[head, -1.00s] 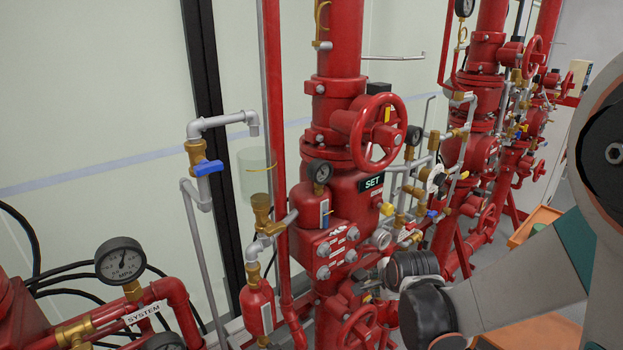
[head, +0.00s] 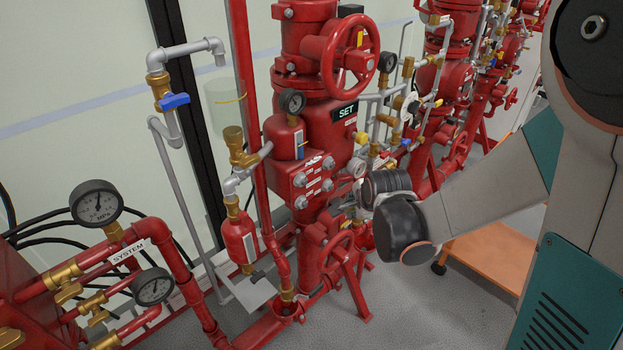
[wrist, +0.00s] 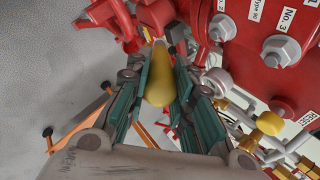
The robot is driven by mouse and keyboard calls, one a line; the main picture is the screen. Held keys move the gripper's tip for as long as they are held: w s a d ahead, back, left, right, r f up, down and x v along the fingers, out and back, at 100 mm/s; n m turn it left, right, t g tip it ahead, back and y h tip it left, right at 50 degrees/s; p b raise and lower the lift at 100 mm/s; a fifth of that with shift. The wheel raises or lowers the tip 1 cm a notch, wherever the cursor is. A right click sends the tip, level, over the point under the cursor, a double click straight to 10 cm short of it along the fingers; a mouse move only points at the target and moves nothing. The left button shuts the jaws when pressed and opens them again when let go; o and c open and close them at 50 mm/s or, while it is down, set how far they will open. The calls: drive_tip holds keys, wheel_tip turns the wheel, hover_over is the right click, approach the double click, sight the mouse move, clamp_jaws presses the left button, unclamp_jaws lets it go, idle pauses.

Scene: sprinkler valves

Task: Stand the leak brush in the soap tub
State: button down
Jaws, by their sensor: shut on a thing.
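In the wrist view my gripper (wrist: 166,84) is shut on a yellow rounded handle, which I take to be the leak brush (wrist: 160,78). The handle lies between the teal-sided fingers with its blunt end toward the camera. Its far end is hidden against the red pipework, so I cannot see bristles. In the head view my forearm and wrist show at the right, but the fingers and the brush are hidden behind them. I cannot make out the soap tub in either view.
A red valve assembly with a SET sign (head: 346,111) and a handwheel (head: 347,62) stands close to my wrist. A gauge marked SYSTEM (head: 97,203) is at left. An orange-topped cart (head: 490,258) stands at right, partly behind my arm. Grey floor is open at front centre.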

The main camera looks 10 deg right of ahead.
drive_tip(key=shift+r+p, duration=1.2)
drive_tip(key=shift+r, duration=0.75)
drive_tip(key=shift+f, duration=0.15)
